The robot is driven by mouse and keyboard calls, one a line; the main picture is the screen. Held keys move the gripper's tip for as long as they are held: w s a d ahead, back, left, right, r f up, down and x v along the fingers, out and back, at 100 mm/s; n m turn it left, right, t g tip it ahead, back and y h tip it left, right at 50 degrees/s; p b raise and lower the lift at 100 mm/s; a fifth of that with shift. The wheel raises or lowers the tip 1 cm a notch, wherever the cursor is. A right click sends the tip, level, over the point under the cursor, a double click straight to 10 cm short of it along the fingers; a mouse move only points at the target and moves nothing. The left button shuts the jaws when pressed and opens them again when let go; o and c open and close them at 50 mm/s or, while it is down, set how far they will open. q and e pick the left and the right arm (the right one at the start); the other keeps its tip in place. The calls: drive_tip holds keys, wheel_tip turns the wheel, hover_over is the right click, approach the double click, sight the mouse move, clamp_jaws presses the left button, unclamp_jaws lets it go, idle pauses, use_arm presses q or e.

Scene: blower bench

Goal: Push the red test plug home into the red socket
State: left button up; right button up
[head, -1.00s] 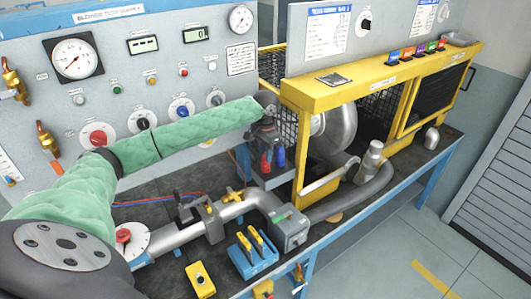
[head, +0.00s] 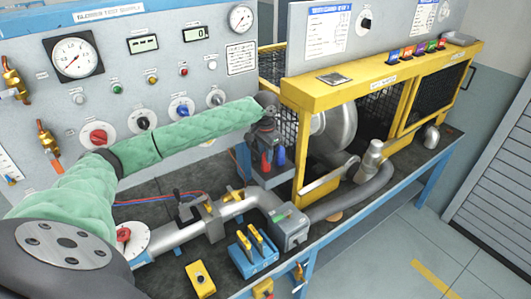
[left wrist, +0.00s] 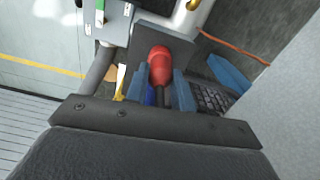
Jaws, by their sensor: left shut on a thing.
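The red test plug (left wrist: 160,65) is in the left wrist view, between the two blue fingers of my left gripper (left wrist: 160,82). Its rounded red body points toward the dark face of a box (left wrist: 178,38). In the head view, my left gripper (head: 266,143) hangs pointing down over a small grey-blue block (head: 262,181) beside the yellow cage. Red (head: 265,163) and blue (head: 281,156) parts show below it. The red socket is hidden behind the plug and gripper; how deep the plug sits cannot be told. My right gripper is out of view.
The yellow blower cage (head: 345,92) stands close to the right of my left gripper. The gauge panel (head: 200,60) rises behind my arm. A grey pipe (head: 235,208), a blue tool holder (head: 250,256) and a yellow box (head: 199,279) occupy the bench front.

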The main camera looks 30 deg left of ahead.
use_arm(q)
drive_tip(key=shift+f, duration=0.1)
drive_tip(key=o, duration=1.1)
